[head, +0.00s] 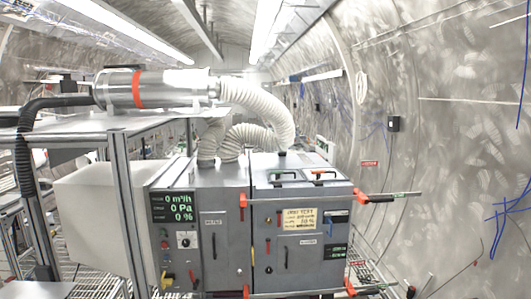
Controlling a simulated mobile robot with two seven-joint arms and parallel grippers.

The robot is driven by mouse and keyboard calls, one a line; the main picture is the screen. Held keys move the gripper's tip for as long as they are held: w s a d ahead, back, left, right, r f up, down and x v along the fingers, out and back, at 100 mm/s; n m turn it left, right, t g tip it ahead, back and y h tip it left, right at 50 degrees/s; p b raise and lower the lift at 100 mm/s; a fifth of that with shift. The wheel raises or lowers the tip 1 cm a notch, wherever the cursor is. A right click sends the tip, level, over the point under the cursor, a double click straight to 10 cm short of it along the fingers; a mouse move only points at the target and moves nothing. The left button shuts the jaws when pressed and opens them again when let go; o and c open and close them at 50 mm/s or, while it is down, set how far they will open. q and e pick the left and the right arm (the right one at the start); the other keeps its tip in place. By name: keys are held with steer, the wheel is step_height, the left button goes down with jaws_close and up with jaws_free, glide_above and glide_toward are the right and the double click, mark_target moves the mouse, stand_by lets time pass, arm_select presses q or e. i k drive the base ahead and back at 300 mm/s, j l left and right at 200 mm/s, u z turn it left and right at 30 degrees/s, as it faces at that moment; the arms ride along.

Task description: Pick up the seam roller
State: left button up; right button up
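I cannot make out a seam roller for certain in the head view. Small items with green and orange parts (322,176) lie on top of the grey cabinet (222,250); they are too small to identify. Small tools with red, yellow and blue parts show on the cabinet's front, also too small to name surely. Neither of my grippers is in view.
A metal cylinder with an orange band (137,89) lies on a raised frame at left, joined to the cabinet by white ribbed hoses (262,103). A white bin (95,215) stands below. Red-ended bars (385,197) stick out right of the cabinet.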

mark_target(281, 154)
steer(key=z, duration=0.2)
steer(key=i+z, duration=0.15)
steer(key=i, duration=1.6)
steer(key=i+l+u, duration=0.15)
steer(key=i, duration=2.05)
steer(key=i+u, duration=0.2)
steer(key=i, duration=2.6)
steer(key=i+j, duration=0.1)
steer(key=i, duration=0.85)
steer(key=i+z, duration=0.2)
steer(key=z, duration=2.3)
